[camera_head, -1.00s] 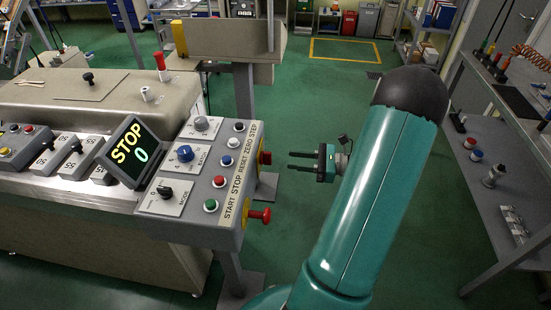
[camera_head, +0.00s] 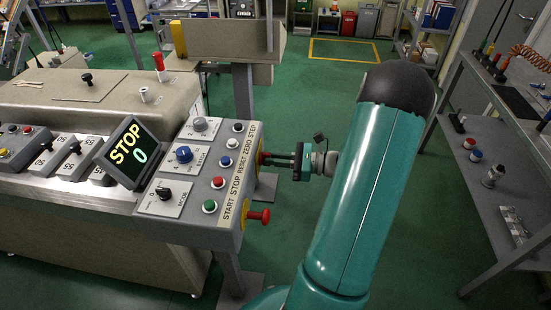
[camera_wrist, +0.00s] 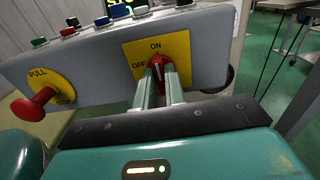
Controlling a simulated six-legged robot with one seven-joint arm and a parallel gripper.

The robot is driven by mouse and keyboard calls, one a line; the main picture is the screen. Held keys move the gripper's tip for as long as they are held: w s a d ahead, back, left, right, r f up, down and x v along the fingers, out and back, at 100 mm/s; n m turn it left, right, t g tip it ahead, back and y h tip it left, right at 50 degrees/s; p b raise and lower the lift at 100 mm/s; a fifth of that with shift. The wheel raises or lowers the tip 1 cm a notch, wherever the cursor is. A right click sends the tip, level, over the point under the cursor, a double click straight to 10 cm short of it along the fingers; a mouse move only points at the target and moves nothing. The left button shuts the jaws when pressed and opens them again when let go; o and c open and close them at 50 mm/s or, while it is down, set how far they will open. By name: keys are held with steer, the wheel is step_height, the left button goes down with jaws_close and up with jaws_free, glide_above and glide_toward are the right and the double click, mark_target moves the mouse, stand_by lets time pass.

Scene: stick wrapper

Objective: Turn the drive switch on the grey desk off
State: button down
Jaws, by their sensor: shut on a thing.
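The drive switch (camera_wrist: 160,66) is a red rotary handle on a yellow plate (camera_wrist: 178,47) marked OFF and ON, on the end face of the grey desk (camera_head: 189,228). In the wrist view the handle stands upright, near the ON mark. My gripper (camera_wrist: 160,80) is shut on the handle, with one finger on each side of it. In the head view my gripper (camera_head: 268,159) reaches the desk's right end from the right, and its fingertips hide most of the switch.
A red PULL knob (camera_wrist: 34,104) sticks out of the same face and also shows in the head view (camera_head: 260,216). Coloured buttons (camera_head: 210,206) and rotary knobs line the desk top. The screen (camera_head: 129,153) reads STOP 0.

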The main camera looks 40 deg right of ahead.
steer(key=shift+n, duration=0.4)
steer(key=n, duration=1.6)
steer(key=shift+s+a+f+n, duration=0.15)
steer(key=shift+f+n, duration=0.1)
steer(key=shift+n, duration=0.35)
steer(key=c, duration=1.5)
jaws_free()
steer(key=shift+o, duration=0.2)
